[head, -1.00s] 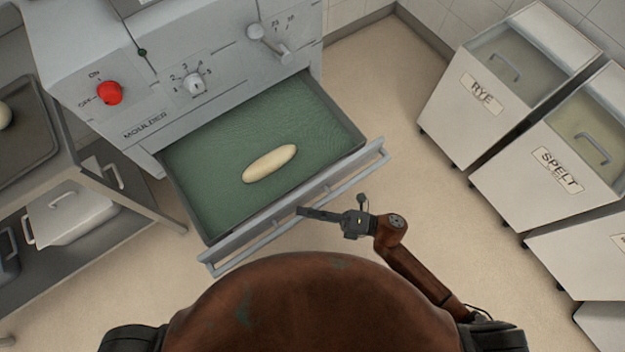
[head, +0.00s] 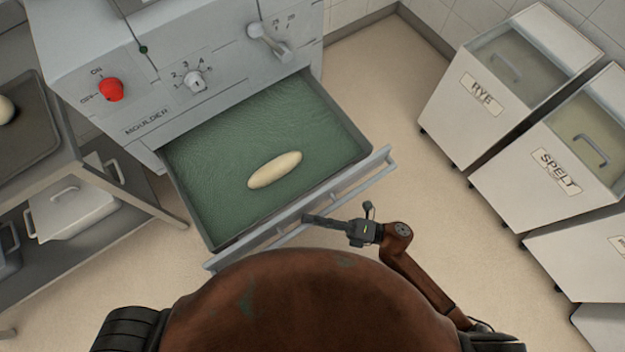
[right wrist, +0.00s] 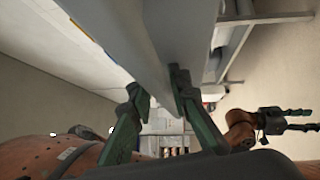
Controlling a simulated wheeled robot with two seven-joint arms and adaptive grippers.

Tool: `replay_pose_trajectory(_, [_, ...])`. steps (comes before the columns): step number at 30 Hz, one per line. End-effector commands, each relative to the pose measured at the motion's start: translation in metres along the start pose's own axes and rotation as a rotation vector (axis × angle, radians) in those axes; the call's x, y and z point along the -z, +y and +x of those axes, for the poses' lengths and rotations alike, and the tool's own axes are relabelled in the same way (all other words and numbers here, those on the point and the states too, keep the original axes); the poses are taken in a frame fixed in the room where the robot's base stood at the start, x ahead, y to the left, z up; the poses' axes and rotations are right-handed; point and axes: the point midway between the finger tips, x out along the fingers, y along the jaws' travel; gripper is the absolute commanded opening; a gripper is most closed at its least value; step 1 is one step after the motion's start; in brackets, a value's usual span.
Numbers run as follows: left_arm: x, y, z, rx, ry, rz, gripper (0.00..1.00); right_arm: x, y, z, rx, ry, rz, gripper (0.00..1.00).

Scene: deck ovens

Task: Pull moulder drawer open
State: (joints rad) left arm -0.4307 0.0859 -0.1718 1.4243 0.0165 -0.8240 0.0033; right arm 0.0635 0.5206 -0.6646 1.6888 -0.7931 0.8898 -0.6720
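The moulder (head: 165,105) stands at the upper left, with its drawer (head: 205,208) pulled well out below the panel. The drawer has a green lining and a long pale dough piece (head: 275,169) on it. A grey bar handle (head: 352,193) runs along the drawer front. My right gripper (head: 307,218) is at the middle of this handle. In the right wrist view its green fingers (right wrist: 158,95) stand on either side of the grey bar and close on it. My left gripper (right wrist: 288,119) shows only in the right wrist view, with its fingers apart and empty.
Flour bins marked RYE (head: 480,95) and SPELT (head: 556,172) stand on the right. A steel rack (head: 115,195) with a tray (head: 38,150) and a lidded white container (head: 70,213) is on the left. Open floor lies between drawer and bins.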

Motion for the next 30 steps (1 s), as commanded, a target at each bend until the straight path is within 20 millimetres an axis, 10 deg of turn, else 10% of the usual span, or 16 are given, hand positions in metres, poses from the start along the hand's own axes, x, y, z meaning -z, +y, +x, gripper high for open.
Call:
replay_pose_trajectory(8, [0.001, -0.001, -0.001, 0.001, 0.002, -0.001, 0.45, 0.0, 0.0, -0.006, 0.001, 0.0, 0.001, 0.17])
replay_pose_trajectory(30, [0.0, -0.001, -0.001, 0.001, 0.001, 0.0, 0.45, -0.001, 0.0, -0.119, 0.0, 0.0, 0.001, 0.17])
